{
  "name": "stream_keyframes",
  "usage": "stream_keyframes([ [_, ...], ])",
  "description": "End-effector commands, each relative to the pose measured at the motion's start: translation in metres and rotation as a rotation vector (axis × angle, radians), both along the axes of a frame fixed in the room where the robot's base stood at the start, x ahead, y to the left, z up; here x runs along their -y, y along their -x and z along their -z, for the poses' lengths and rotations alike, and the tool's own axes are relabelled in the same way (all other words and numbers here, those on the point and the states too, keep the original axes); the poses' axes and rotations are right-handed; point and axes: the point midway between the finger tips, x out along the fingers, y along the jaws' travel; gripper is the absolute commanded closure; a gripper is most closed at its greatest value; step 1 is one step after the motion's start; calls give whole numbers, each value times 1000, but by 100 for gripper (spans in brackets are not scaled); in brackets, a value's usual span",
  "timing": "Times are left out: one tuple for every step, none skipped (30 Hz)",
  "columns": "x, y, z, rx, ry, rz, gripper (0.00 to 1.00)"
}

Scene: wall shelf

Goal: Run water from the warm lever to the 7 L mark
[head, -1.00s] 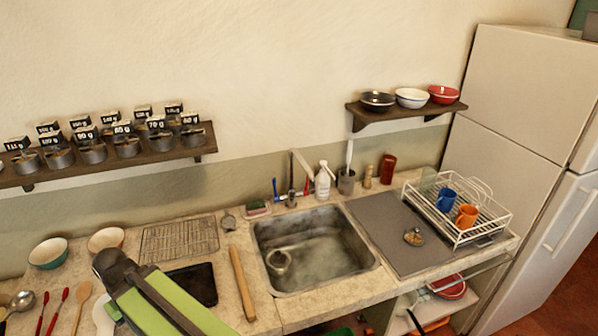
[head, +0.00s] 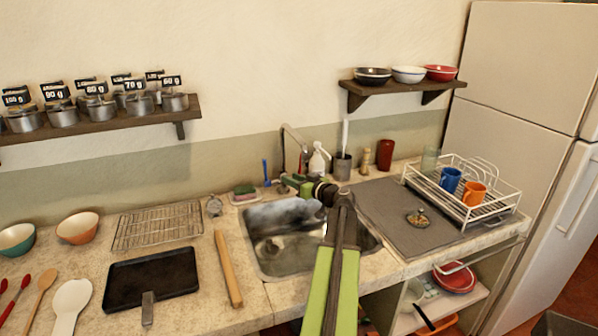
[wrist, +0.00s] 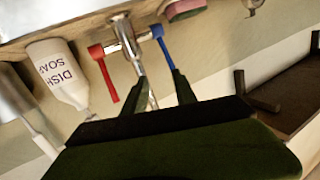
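The tap (wrist: 124,32) stands behind the metal sink (head: 262,268), with a red lever (wrist: 105,75) and a blue lever (wrist: 165,48) in the wrist view. The blue lever also shows in the head view (head: 266,172). My gripper (head: 286,182) is over the back of the sink, close to the tap. In the wrist view its two fingers (wrist: 161,87) are apart, with the spout between them in the picture. The red lever is left of the left finger and not between them. My arm hides part of the sink. A pale patch shows in the basin. I cannot read a litre mark.
A dish soap bottle (wrist: 60,75) stands close beside the red lever; it also shows in the head view (head: 318,160). A sponge (head: 244,190) lies left of the tap. A metal utensil cup (head: 342,167) and dish rack (head: 465,215) are to the right. A rolling pin (head: 229,268) lies left.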

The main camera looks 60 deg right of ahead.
Motion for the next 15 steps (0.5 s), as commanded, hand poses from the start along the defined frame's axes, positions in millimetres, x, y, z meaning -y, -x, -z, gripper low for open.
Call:
stream_keyframes([
  [30,28,3,33,27,60,67],
  [43,43,0,49,44,90,67],
  [56,58,-3,64,61,122,67],
  [63,66,-5,74,72,139,67],
  [68,73,-7,81,79,154,67],
  [73,79,-9,87,86,166,67],
  [75,82,-10,89,90,172,67],
  [76,83,-10,91,92,175,67],
  [76,84,-11,91,92,176,67],
  [76,83,-12,92,92,175,67],
  [76,81,-12,92,92,174,67],
  [78,79,-12,91,92,174,67],
  [79,76,-12,91,92,173,67],
  [81,72,-12,91,92,172,67],
  [84,66,-11,91,91,171,67],
])
